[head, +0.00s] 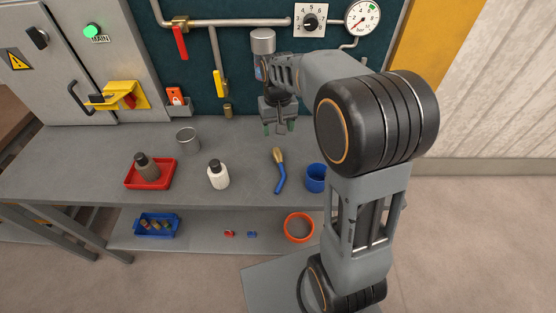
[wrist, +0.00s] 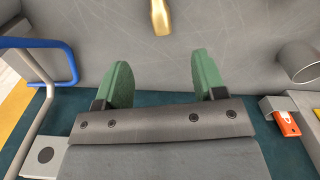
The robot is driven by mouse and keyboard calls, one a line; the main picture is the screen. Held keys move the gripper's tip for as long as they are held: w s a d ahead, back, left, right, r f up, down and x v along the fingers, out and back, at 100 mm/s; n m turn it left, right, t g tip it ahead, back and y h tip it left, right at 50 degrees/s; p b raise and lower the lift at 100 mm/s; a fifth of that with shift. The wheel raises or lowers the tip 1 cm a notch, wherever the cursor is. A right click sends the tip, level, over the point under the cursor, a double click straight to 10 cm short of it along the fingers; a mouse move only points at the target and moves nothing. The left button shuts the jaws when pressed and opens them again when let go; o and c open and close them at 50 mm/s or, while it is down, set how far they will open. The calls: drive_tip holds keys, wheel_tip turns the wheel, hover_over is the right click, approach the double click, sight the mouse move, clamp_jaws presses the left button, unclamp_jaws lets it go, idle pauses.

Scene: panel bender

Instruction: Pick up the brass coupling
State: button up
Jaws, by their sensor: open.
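My gripper (head: 279,127) is open and empty in the head view, hanging fingers down over the back of the grey bench near the teal panel. Its two green fingers (wrist: 161,85) are spread apart in the wrist view, with nothing between them. I cannot single out a loose brass coupling. The blue bin (head: 175,233) on the lower shelf holds several small brownish parts (head: 155,224), too small to identify. A brass fitting (head: 228,110) sits at the lower end of a pipe on the panel, left of my gripper.
A metal cup (head: 188,141), red tray (head: 170,181), white bottle (head: 218,175) and blue cup (head: 315,177) stand on the bench.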

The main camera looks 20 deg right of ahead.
sight(278, 155)
wheel_tip(278, 155, down, 8)
drive_tip(key=shift+r, duration=0.15)
drive_tip(key=shift+s+f+p, duration=0.15)
drive_tip(key=shift+f+p, duration=0.55)
drive_tip(key=shift+f, duration=1.9)
drive_tip(key=c, duration=1)
drive_tip(key=shift+o, duration=0.2)
drive_tip(key=shift+r, duration=0.1)
